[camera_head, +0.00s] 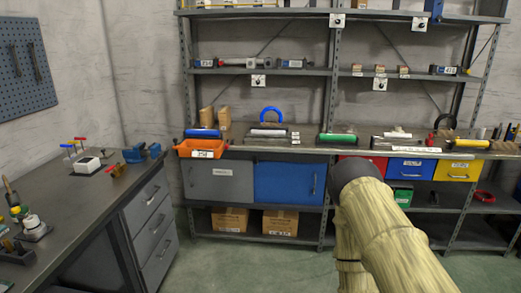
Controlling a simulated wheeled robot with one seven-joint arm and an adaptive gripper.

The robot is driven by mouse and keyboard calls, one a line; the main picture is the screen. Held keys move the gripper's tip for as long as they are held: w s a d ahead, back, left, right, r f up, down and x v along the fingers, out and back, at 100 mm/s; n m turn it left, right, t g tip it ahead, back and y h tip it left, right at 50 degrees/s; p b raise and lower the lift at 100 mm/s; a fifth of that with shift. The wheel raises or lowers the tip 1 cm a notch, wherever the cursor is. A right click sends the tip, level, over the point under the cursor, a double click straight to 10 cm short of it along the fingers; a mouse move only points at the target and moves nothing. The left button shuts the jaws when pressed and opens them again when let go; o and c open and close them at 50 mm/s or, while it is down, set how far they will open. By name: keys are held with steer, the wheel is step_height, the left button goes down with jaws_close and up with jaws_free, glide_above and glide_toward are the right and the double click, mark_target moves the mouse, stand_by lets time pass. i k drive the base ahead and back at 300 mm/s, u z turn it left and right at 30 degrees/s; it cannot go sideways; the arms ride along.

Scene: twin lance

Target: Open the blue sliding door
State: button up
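The blue sliding door (288,184) is in the camera_head view, in the cabinet under the long shelf counter, right of the middle. It has a vertical handle (314,184) near its right edge. A grey sliding door (220,182) with a white label sits to its left, and the two fill the cabinet front side by side. The cabinet looks closed. My arm, in a pale cover with a dark end, rises at the lower right, and its end appears just right of the blue door. My gripper's fingers do not show.
A workbench (75,195) with grey drawers stands at the left. An orange bin (202,149) sits on the counter above the grey door. Red, blue (411,168) and yellow (458,169) drawers lie to the right. Cardboard boxes (280,222) stand below. The floor (245,265) in front is clear.

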mark_target(288, 182)
steer(key=u, duration=0.05)
steer(key=i, duration=2.1)
steer(key=u, duration=0.05)
